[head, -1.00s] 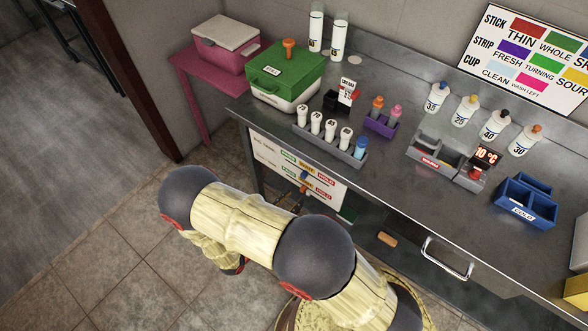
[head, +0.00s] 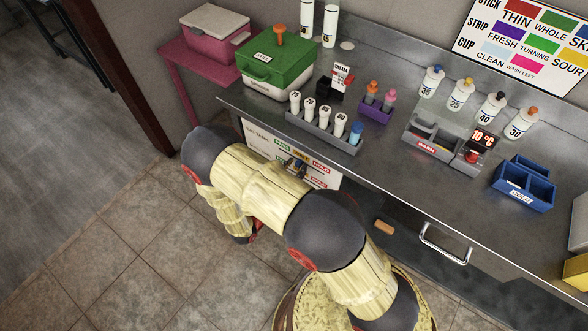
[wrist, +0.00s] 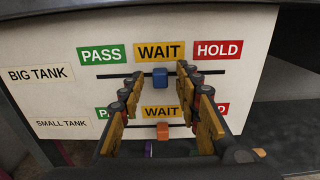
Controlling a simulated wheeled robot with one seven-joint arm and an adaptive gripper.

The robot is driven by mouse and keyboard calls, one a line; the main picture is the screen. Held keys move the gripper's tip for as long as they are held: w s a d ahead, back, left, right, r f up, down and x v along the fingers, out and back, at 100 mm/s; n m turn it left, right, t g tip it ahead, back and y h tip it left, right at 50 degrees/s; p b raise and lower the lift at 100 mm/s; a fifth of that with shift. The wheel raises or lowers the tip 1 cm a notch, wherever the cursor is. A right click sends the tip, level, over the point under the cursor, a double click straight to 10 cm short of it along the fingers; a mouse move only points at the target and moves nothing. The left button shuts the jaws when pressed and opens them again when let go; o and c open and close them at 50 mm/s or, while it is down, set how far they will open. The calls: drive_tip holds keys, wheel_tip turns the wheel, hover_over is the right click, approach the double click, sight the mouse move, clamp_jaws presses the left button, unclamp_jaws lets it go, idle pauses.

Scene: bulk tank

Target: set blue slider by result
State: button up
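The blue slider (wrist: 160,78) sits on the BIG TANK track, under WAIT, on the white panel (wrist: 40,40) below the counter. PASS is to its left and HOLD to its right. An orange slider (wrist: 162,131) sits under WAIT on the SMALL TANK track below. My gripper (wrist: 160,72) is open, with one finger on each side of the blue slider and a gap on both sides. In the head view my arm partly covers the panel (head: 265,138), and the blue slider is not clear there.
The wall chart (head: 525,45) has coloured STICK, STRIP and CUP rows. A red display (head: 482,140) reads 10 °C. The counter holds a gray rack (head: 322,132) of white-capped vials, a green box (head: 280,68) and a blue COLD holder (head: 525,185). A drawer handle (head: 445,247) juts out right of the panel.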

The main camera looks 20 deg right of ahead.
drive_tip(key=shift+c, duration=0.2)
drive_tip(key=c, duration=0.7)
clamp_jaws()
